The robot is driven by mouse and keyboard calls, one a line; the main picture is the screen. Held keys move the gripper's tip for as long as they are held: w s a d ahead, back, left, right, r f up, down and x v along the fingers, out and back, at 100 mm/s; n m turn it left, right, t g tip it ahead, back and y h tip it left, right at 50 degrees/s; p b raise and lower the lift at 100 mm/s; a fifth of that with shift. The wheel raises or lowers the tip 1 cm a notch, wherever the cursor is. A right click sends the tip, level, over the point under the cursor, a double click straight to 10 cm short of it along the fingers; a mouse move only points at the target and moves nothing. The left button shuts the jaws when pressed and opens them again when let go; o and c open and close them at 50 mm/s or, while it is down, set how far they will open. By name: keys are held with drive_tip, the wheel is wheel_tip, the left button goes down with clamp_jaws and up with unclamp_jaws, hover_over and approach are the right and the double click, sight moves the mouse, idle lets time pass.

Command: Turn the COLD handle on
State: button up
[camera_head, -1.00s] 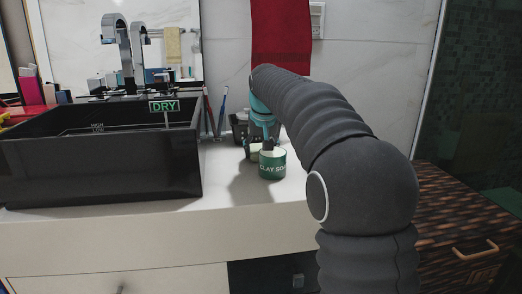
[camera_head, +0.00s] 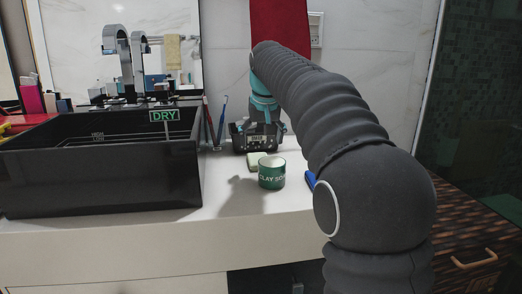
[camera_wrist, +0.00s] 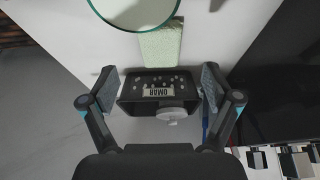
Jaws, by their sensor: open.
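The chrome faucet (camera_head: 124,55) stands behind the black vessel sink (camera_head: 100,170) at left in the head view. Dark and chrome fittings (camera_head: 165,88) sit beside its base. I cannot read any COLD mark, so I cannot tell which is the COLD handle. Chrome pieces (camera_wrist: 258,158) show at the lower right edge of the wrist view. My gripper (camera_wrist: 158,80) is open and empty, to the right of the sink. A black lettered box with a white knob (camera_wrist: 155,82) shows between its fingers, seemingly below; contact is unclear. My arm hides part of the counter.
A green CLAY SOAP cup (camera_head: 271,174) and a pale green soap bar (camera_head: 254,161) stand on the white counter (camera_head: 235,205). Toothbrushes (camera_head: 222,118) stand by the sink's right edge. A red towel (camera_head: 280,28) hangs behind. The counter's front strip is clear.

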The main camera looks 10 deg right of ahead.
drive_tip(key=v, duration=0.4)
drive_tip(key=shift+r+p, duration=0.15)
drive_tip(key=shift+p, duration=0.15)
drive_tip(key=s+d+f, duration=0.1)
drive_tip(key=s+f, duration=0.1)
drive_tip(key=s, duration=0.7)
drive_tip(key=s+d+f, duration=0.1)
drive_tip(key=s+f, duration=0.2)
drive_tip(key=s, duration=0.5)
drive_tip(key=s+d+f+t, duration=0.1)
drive_tip(key=s+f, duration=1.5)
drive_tip(key=s, duration=0.2)
drive_tip(key=shift+d, duration=0.2)
